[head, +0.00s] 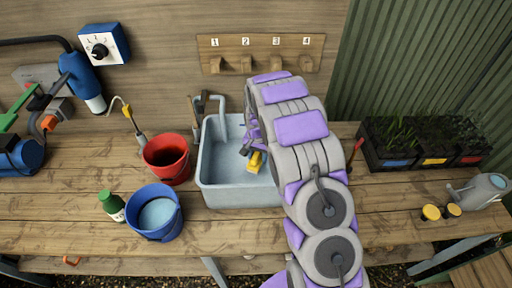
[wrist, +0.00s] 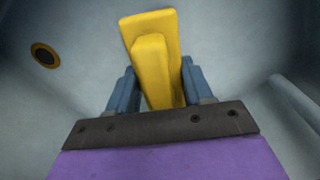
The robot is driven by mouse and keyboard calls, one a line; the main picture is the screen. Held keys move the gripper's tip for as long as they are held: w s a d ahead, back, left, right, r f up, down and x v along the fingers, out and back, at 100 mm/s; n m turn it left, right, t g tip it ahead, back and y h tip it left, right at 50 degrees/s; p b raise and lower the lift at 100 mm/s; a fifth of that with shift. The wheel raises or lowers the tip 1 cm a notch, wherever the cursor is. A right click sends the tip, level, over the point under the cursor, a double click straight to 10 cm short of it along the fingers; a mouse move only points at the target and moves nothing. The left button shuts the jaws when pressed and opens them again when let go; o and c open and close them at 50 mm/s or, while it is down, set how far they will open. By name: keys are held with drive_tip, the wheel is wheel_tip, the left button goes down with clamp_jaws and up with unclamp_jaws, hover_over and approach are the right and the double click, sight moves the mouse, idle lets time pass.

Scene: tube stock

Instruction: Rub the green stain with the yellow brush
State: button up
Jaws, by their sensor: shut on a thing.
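The yellow brush (head: 256,161) is inside the grey-blue sink (head: 240,202), and it shows large in the wrist view (wrist: 153,62). My gripper (wrist: 155,90) is shut on the brush, with a blue finger on each side of it. In the head view my gripper (head: 247,150) is small and partly covered by my arm. I see no green stain in either view. Part of the sink's inside is hidden behind my arm and the brush. I cannot tell whether the brush touches the sink.
A red bucket (head: 166,160) and a blue bucket (head: 153,232) with pale contents stand left of the sink. A green-capped bottle (head: 112,206) is beside the blue one. Plant trays (head: 385,163) and a watering can (head: 481,191) stand at the right. A numbered hook board (head: 262,53) is behind.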

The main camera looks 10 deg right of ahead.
drive_tip(key=r, duration=0.1)
drive_tip(key=r+p, duration=0.1)
drive_tip(key=r, duration=0.1)
drive_tip(key=shift+d+r, duration=0.15)
drive_tip(key=shift+d, duration=0.25)
drive_tip(key=shift+a+r, duration=0.2)
drive_tip(key=shift+r, duration=0.15)
drive_tip(key=shift+a, duration=0.25)
drive_tip(key=shift+d, duration=0.35)
